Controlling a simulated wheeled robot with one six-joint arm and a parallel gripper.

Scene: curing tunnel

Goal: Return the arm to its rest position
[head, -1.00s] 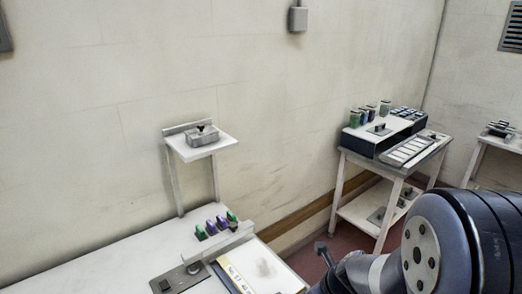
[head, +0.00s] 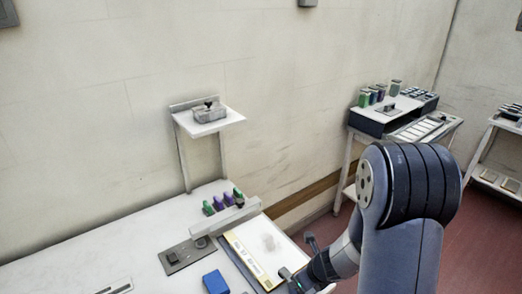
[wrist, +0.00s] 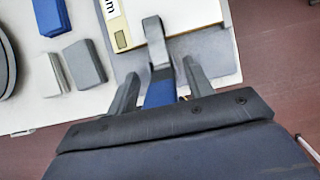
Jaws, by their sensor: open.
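My gripper (head: 297,257) is at the lower middle of the head view, by the near right corner of the white board with a yellow label strip (head: 240,253). In the wrist view my gripper (wrist: 160,86) has its two dark fingers spread apart. A grey upright piece (wrist: 154,32) and a blue part (wrist: 160,92) show between the fingers. I cannot tell what they belong to or whether the fingers touch them. My bent arm fills the right of the head view.
A white bench holds a blue block (head: 215,283), a grey plate with a knob (head: 188,255) and green and purple pieces (head: 223,203) behind a grey bar. A wall shelf (head: 212,126) holds a grey box. Another loaded table (head: 400,125) stands at the back right. Red floor (head: 325,234) shows between.

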